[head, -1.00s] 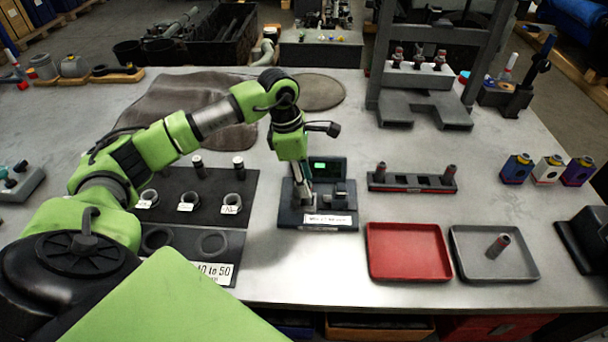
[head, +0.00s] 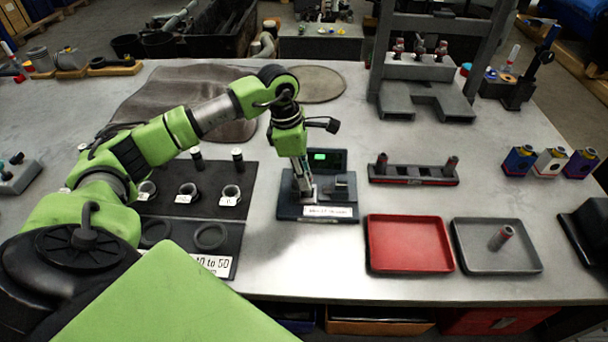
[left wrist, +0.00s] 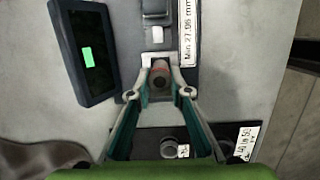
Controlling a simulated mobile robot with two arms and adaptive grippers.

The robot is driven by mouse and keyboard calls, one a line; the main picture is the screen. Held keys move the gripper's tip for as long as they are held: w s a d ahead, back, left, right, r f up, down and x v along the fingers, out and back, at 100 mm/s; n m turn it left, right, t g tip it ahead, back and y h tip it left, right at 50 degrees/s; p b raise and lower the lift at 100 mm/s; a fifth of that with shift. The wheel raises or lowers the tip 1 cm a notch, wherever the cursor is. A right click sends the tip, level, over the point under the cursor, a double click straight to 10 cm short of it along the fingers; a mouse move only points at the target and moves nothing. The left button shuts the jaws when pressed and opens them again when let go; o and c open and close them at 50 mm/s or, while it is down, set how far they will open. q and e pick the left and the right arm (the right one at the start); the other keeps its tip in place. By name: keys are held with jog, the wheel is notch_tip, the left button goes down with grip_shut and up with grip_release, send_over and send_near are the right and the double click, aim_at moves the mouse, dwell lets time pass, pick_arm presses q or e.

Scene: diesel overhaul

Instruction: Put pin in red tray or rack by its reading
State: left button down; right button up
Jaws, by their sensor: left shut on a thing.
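My left gripper (head: 304,192) is low over the measuring gauge (head: 330,212) in the head view. In the left wrist view its fingers (left wrist: 160,72) are shut on a dark pin (left wrist: 160,80) with a reddish band, right at the gauge. I cannot tell whether the pin rests on the gauge. The gauge display (left wrist: 87,56) shows a green patch, too small to read. The label (left wrist: 187,32) reads "Min 27.96 mm". The red tray (head: 410,244) is empty. The rack (head: 414,181) holds a pin (head: 381,161) at its left end and another (head: 451,164) at its right end.
A grey tray (head: 468,260) right of the red tray holds one pin (head: 501,238). A dark board (head: 215,205) with rings and small posts lies left of the gauge. A grey press stand (head: 425,100) is behind the rack. Bare tabletop lies between gauge and red tray.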

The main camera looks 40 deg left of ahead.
pick_arm(q)
jog(key=shift+r+p, duration=1.4)
jog(key=shift+r, duration=1.2)
